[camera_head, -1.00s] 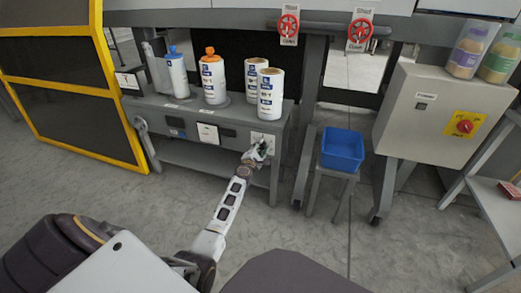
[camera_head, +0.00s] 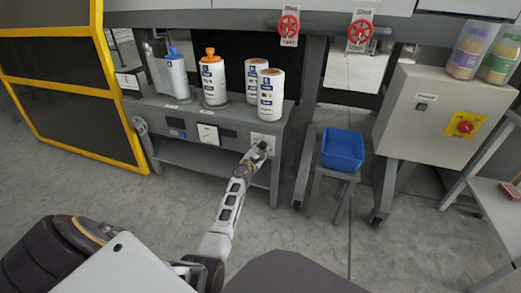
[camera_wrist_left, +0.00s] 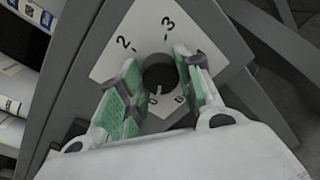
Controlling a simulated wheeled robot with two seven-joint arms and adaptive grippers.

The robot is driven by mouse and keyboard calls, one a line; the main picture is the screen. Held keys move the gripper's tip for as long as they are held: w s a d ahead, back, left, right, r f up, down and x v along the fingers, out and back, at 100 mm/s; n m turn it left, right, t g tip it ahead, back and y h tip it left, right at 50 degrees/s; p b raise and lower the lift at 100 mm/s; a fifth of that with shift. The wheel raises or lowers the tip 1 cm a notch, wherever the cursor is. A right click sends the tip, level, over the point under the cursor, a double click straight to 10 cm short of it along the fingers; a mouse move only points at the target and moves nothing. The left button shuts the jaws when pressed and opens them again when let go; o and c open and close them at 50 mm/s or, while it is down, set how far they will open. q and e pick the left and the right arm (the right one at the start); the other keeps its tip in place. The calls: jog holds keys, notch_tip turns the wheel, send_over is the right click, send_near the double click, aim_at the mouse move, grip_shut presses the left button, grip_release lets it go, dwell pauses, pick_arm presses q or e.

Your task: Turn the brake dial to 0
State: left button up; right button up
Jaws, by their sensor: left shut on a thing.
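The brake dial (camera_wrist_left: 158,73) is a dark round knob on a white plate (camera_wrist_left: 140,25) with printed numbers, fixed to the grey machine front. In the left wrist view, 2 and 3 read clearly beyond the dial; the marks on the near side are partly hidden by my fingers. A small pale mark shows on the dial's near side. My left gripper (camera_wrist_left: 158,84) has its green-padded fingers on both sides of the dial, shut on it. In the head view, the left gripper (camera_head: 257,151) is at the white plate and covers the dial. My right gripper is not in view.
Several label rolls and bottles (camera_head: 213,80) stand on the grey bench (camera_head: 190,113) above the dial. A blue bin (camera_head: 343,149) sits on a stand to the right. A grey cabinet with a red switch (camera_head: 465,127) stands further right. The floor in front is clear.

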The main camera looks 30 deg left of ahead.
pick_arm(q)
jog(key=o, duration=0.7)
jog(key=shift+f, duration=0.1)
jog(key=o, duration=0.3)
jog(key=shift+o, duration=0.2)
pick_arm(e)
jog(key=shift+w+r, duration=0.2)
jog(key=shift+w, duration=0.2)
pick_arm(q)
jog(key=v, duration=0.7)
jog(key=shift+s, duration=0.3)
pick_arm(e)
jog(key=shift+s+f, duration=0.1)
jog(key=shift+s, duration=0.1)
pick_arm(q)
jog(key=shift+d, duration=0.1)
